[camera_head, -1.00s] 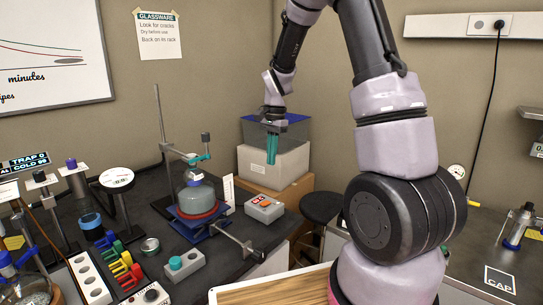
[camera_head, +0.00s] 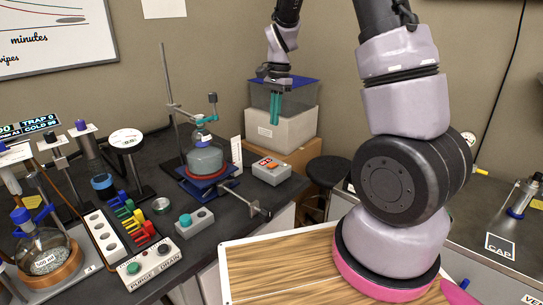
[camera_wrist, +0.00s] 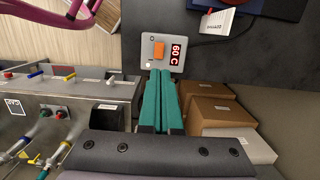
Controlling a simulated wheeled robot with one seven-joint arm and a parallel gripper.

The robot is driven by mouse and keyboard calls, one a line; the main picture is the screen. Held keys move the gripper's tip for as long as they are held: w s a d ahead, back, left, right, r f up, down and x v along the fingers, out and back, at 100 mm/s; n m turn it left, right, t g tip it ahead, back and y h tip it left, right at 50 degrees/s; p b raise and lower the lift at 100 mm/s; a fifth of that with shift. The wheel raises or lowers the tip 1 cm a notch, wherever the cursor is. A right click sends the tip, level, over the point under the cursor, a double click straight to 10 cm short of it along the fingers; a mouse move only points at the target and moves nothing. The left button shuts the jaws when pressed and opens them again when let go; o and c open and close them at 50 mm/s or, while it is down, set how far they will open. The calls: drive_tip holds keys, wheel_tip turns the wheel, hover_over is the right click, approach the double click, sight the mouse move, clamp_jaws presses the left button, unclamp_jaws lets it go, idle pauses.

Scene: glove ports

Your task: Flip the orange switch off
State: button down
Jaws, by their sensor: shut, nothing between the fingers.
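The orange switch (camera_wrist: 159,50) sits on a small light grey control box (camera_wrist: 151,65) with a red "60 C" display (camera_wrist: 176,53). In the head view the box (camera_head: 271,176) lies on the right end of the dark bench, with the orange switch (camera_head: 272,166) small on its top. My gripper (camera_head: 275,123) is shut and empty, its teal fingers pointing down above and beyond the box. I cannot tell the switch's tilt.
A lab jack with a glass vessel (camera_head: 205,160) stands left of the box. Cardboard boxes (camera_wrist: 210,112) and a white bin (camera_head: 280,131) stand behind it. A black stool (camera_head: 327,170) is to the right. A rod with a clamp (camera_head: 243,202) sticks out in front.

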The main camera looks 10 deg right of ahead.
sight(271, 166)
drive_tip(key=shift+f, duration=0.1)
drive_tip(key=f, duration=0.4)
drive_tip(key=a+f, duration=0.1)
drive_tip(key=f, duration=0.4)
drive_tip(key=s+f, duration=0.1)
drive_tip(key=f, duration=0.3)
drive_tip(key=shift+a+f, duration=0.2)
drive_tip(key=shift+f, duration=0.1)
drive_tip(key=shift+f, duration=0.1)
drive_tip(key=shift+s+a+f+h, duration=0.1)
drive_tip(key=shift+a+f+h, duration=0.1)
drive_tip(key=shift+h, duration=0.1)
drive_tip(key=shift+d, duration=0.2)
